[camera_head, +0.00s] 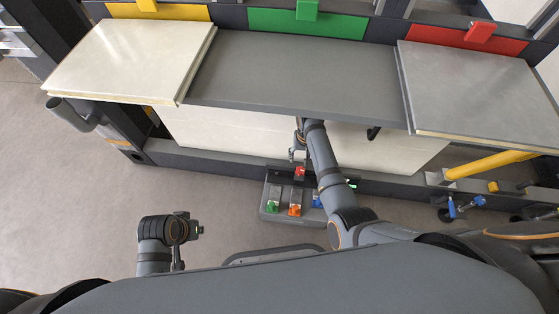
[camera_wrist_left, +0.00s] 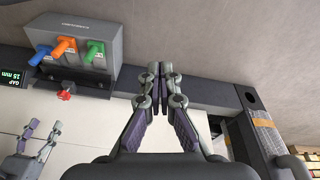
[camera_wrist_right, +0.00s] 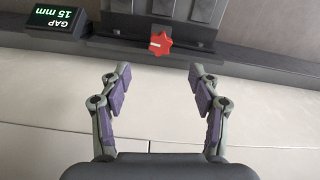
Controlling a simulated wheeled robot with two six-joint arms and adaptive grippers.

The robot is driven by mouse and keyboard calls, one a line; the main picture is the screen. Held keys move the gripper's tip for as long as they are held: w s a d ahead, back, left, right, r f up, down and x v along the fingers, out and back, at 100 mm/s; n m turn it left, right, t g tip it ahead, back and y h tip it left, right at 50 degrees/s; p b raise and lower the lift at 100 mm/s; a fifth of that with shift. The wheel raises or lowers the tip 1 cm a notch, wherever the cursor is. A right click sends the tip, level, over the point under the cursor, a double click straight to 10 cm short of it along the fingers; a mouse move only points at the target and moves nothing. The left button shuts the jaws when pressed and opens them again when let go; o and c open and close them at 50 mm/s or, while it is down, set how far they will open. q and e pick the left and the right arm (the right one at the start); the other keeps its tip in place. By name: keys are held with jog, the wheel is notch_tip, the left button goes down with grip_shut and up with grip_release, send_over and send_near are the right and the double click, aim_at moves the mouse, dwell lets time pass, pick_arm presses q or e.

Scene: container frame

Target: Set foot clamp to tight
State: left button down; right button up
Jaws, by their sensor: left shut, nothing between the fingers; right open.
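A grey control box (camera_head: 270,217) on the floor side of the frame carries green (camera_head: 272,206), orange (camera_head: 294,209) and blue (camera_head: 317,202) handles. A red star knob (camera_head: 300,171) with a white mark sits behind them; it also shows in the right wrist view (camera_wrist_right: 160,43). No label readable here tells which is the foot clamp. My right gripper (camera_wrist_right: 159,74) is open and empty, with the knob ahead between and beyond its fingertips, apart from them. My left gripper (camera_wrist_left: 159,72) is shut and empty, well to the left of the box.
A display (camera_wrist_right: 55,18) beside the knob reads GAP 15 mm. A dark frame beam (camera_wrist_left: 205,95) runs along pale panels. White (camera_head: 130,58) and grey (camera_head: 470,90) slabs lie above. A yellow bar (camera_head: 490,164) and blue fittings (camera_head: 452,207) are at right. Floor at left is clear.

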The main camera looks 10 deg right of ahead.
aim_at(301, 171)
pick_arm(q)
notch_tip(301, 171, down, 4)
jog(key=d+t+b, duration=0.2)
jog(key=b, duration=0.2)
pick_arm(e)
notch_tip(301, 171, down, 7)
jog(key=shift+s+f, duration=0.1)
jog(key=shift+f, duration=0.1)
notch_tip(301, 171, down, 2)
jog(key=shift+f+b, duration=0.2)
jog(key=shift+b, duration=0.4)
jog(key=shift+f, duration=0.1)
pick_arm(q)
jog(key=w+r+t, duration=0.2)
jog(key=w+t, duration=0.1)
jog(key=w, duration=0.3)
jog(key=shift+a+r+h, duration=0.25)
jog(key=shift+h, duration=0.15)
pick_arm(e)
jog(key=c, duration=1.2)
